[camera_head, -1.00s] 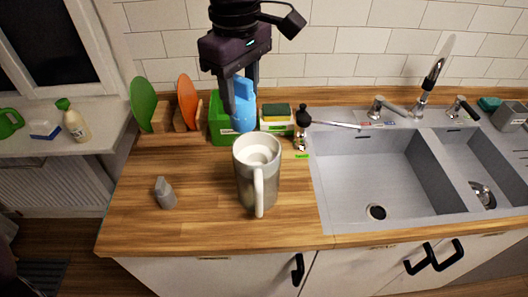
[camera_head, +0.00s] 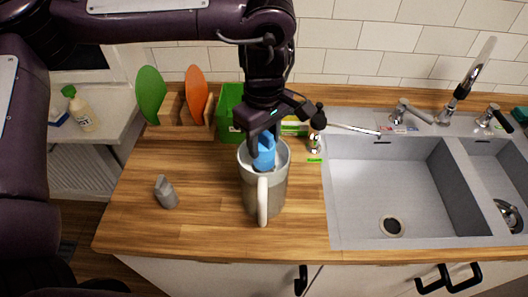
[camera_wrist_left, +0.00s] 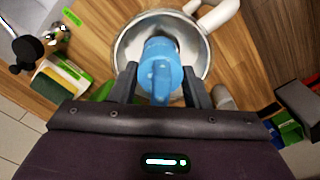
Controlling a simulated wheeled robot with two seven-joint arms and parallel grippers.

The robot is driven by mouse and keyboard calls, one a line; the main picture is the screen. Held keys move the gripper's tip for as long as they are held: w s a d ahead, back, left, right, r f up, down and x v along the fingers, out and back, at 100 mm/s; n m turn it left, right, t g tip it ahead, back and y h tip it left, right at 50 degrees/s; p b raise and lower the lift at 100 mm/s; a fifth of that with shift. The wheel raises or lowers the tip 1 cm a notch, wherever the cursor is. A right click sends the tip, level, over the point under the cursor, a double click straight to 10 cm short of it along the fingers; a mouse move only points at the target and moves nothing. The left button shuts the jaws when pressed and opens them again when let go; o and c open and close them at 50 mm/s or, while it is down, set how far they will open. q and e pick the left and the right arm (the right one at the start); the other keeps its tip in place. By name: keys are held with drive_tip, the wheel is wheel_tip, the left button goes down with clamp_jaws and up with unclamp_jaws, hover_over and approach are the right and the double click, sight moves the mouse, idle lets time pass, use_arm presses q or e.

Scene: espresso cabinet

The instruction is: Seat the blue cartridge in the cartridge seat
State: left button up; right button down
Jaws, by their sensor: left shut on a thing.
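The blue cartridge (camera_head: 264,152) is at the mouth of a steel jug (camera_head: 270,190) with a white handle, its lower part inside the rim. My left gripper (camera_head: 263,143) points down over the jug and is shut on the cartridge. In the left wrist view, the cartridge (camera_wrist_left: 161,70) is between the two fingers, in front of the jug's round opening (camera_wrist_left: 190,40). The jug's inside is pale; the cartridge hides its middle, so I cannot tell whether the cartridge touches a seat there. My right gripper is not in view.
A small grey object (camera_head: 166,192) stands on the wooden counter (camera_head: 200,225) left of the jug. A green box (camera_head: 229,110) and orange and green boards (camera_head: 151,93) are behind. The sink (camera_head: 385,180) is at the right. The counter's front left is clear.

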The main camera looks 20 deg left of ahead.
sight(263, 154)
use_arm(q)
drive_tip(key=shift+s+f, duration=0.25)
drive_tip(key=shift+f, duration=0.45)
wheel_tip(263, 154, down, 2)
drive_tip(key=shift+f, duration=0.15)
drive_tip(key=shift+w+f, duration=0.2)
drive_tip(key=shift+f, duration=0.15)
drive_tip(key=shift+s, duration=0.1)
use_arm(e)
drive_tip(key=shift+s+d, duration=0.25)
use_arm(q)
drive_tip(key=o, duration=0.7)
drive_tip(key=shift+f, duration=0.1)
drive_tip(key=o, duration=0.4)
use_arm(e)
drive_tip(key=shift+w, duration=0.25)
